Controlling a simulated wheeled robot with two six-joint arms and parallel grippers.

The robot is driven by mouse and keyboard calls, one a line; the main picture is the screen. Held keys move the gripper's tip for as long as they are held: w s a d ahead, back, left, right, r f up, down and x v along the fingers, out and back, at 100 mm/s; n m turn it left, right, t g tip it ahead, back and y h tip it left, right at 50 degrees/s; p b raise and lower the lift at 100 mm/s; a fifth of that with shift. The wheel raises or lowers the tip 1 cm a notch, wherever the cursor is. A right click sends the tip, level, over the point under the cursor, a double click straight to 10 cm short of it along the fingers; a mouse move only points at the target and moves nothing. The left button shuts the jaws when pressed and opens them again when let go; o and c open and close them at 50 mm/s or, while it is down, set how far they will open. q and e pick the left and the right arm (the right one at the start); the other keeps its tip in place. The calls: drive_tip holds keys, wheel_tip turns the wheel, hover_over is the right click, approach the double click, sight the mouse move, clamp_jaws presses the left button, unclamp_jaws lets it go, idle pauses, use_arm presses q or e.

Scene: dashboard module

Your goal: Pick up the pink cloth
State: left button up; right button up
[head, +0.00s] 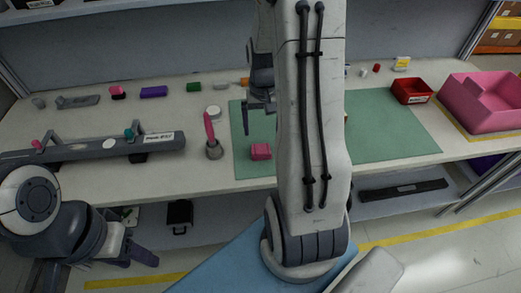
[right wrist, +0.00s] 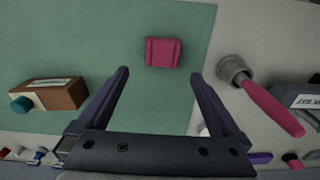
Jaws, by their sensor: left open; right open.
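The pink cloth (head: 261,152), a small folded block, lies on the green mat (head: 400,140) near its front left edge. In the right wrist view the cloth (right wrist: 163,53) lies beyond and roughly between the open fingers, untouched. My right gripper (head: 260,118) is open and empty above the mat, behind the cloth in the head view; it also shows in the right wrist view (right wrist: 160,76). Part of it is hidden by my right arm. My left gripper (head: 138,255) is open and empty at the lower left, in front of the table and below its top.
A long grey bar (head: 100,148) lies further left. A brown box (right wrist: 55,95) stands on the mat. A red bin (head: 410,91) and a pink bin (head: 482,103) stand at the right.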

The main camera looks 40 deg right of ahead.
sight(261, 149)
drive_tip(key=f, duration=0.8)
drive_tip(key=shift+a+f+p, duration=0.25)
drive_tip(key=shift+f+p, duration=0.05)
drive_tip(key=shift+p, duration=0.1)
drive_tip(key=c, duration=1.2)
